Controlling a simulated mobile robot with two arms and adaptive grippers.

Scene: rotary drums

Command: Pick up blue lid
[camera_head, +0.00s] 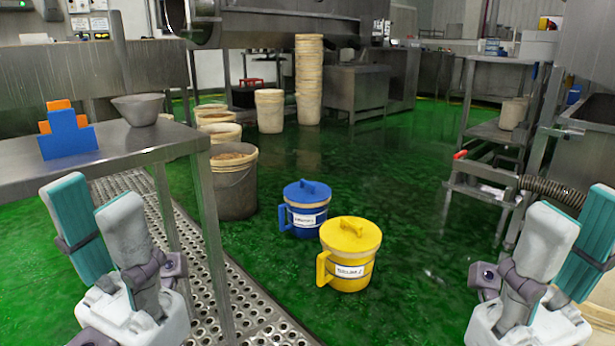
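The blue lid (307,191) is round with a raised grip and sits on top of a blue bucket (305,222) with a side handle and white label. The bucket stands on the green floor near the middle of the view. My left gripper (85,195) is at the lower left, its two fingers apart with nothing between them, well away from the lid. My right gripper (576,215) is at the lower right, fingers also apart and empty, far from the lid. Nothing hides the lid.
A yellow bucket (345,270) with a yellow lid (351,234) stands just in front and right of the blue one. A steel table (100,150) at left holds a metal bowl (139,108) and blue and orange pieces (68,138). A grey bucket (234,185) stands beside it.

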